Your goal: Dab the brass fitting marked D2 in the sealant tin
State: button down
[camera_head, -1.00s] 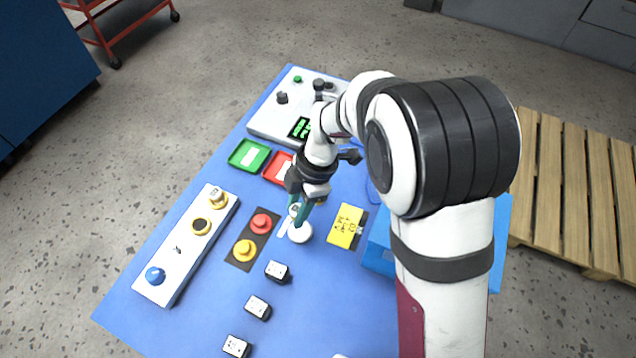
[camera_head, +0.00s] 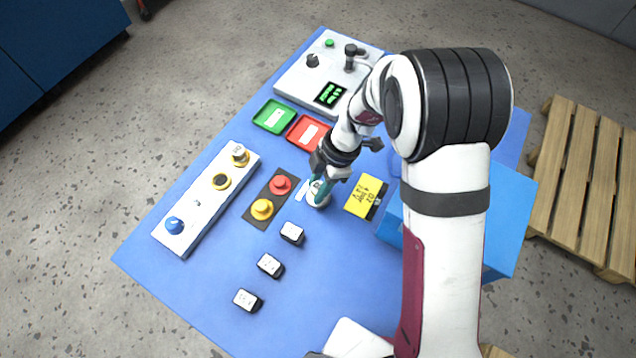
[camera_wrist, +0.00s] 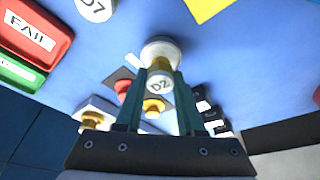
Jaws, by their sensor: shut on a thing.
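My gripper (camera_wrist: 160,100) is shut on a brass fitting (camera_wrist: 160,84) with a white face marked D2. The head view shows my gripper (camera_head: 321,188) pointing down just right of the button pad. A small round white tin (camera_wrist: 160,50), which I take for the sealant tin, is directly beyond the fitting in the wrist view. In the head view the tin (camera_head: 318,203) is on the blue mat under my fingertips, partly hidden by them. The fitting's far end overlaps the tin. I cannot tell whether it is inside, touching or just above.
A white panel (camera_head: 189,224) with a blue knob and brass-coloured rings is left. A pad (camera_head: 257,199) carries red and yellow buttons. Red (camera_head: 306,132) and green (camera_head: 273,117) trays lie behind. A yellow block (camera_head: 366,195) and blue box (camera_head: 455,229) are right; three black-sided blocks are in front.

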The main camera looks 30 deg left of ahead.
aim_at(318, 186)
jog(key=shift+f, duration=0.55)
dwell(1.3)
jog(key=shift+r, duration=3.55)
jog(key=w+d+r+m+t, duration=0.2)
jog(key=d+r+m, duration=0.4)
jog(key=d+m, duration=0.3)
jog(key=w+d+r+m+t+h, duration=0.1)
jog(key=w+d+r+m+t, duration=0.1)
jog(key=d+r+m, duration=0.5)
jog(key=w+d+r+m+t+h, duration=0.1)
jog(key=w+d+r+m, duration=0.3)
jog(key=d+r+m, duration=0.3)
jog(key=d+m, duration=0.4)
jog(key=d, duration=0.1)
jog(key=shift+d+t, duration=0.35)
jog(key=shift+t, duration=0.05)
